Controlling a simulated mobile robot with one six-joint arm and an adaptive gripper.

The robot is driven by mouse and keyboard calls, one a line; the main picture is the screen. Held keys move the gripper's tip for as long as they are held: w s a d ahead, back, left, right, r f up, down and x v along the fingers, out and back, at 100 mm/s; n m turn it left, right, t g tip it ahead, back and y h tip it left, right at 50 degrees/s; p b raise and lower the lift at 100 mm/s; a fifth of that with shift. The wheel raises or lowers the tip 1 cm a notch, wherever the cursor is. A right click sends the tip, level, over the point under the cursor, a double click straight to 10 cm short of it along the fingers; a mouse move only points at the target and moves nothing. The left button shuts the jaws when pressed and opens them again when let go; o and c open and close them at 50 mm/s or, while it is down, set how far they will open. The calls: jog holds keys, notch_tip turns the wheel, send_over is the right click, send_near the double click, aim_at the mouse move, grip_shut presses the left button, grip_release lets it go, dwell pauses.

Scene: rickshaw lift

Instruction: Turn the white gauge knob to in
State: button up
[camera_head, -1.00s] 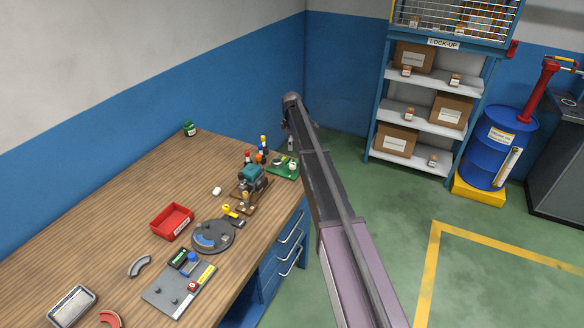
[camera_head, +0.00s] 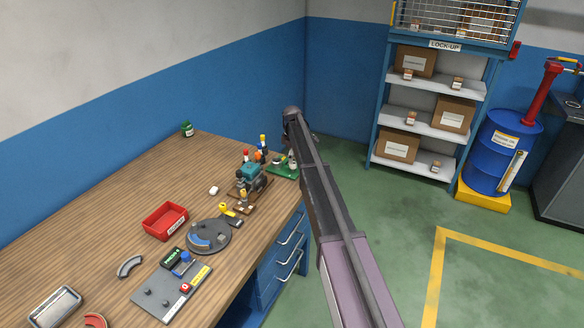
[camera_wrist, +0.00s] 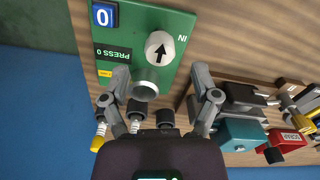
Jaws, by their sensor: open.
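The white gauge knob (camera_wrist: 160,48) is round with a black arrow and sits on a green panel (camera_wrist: 182,20) in the wrist view. The IN label (camera_wrist: 181,39) is to the knob's right, upside down. A silver cylinder (camera_wrist: 146,86) stands beside the knob, nearer my gripper. My gripper (camera_wrist: 160,98) is open, its fingers spread on either side below the knob and not touching it. In the head view, the green panel (camera_head: 282,171) is at the bench's far right, and my arm hides most of my gripper.
The panel also carries a blue 0 plate (camera_wrist: 103,15) and a PRESS 0 label (camera_wrist: 112,53). A teal machine (camera_wrist: 241,134) and a red SCRAP part (camera_wrist: 288,135) are close on the right. The bench (camera_head: 110,225) holds a red tray (camera_head: 166,222) farther left.

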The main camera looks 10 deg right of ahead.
aim_at(293, 168)
jog(key=shift+f+b, duration=1.15)
jog(key=shift+f, duration=0.3)
grip_shut()
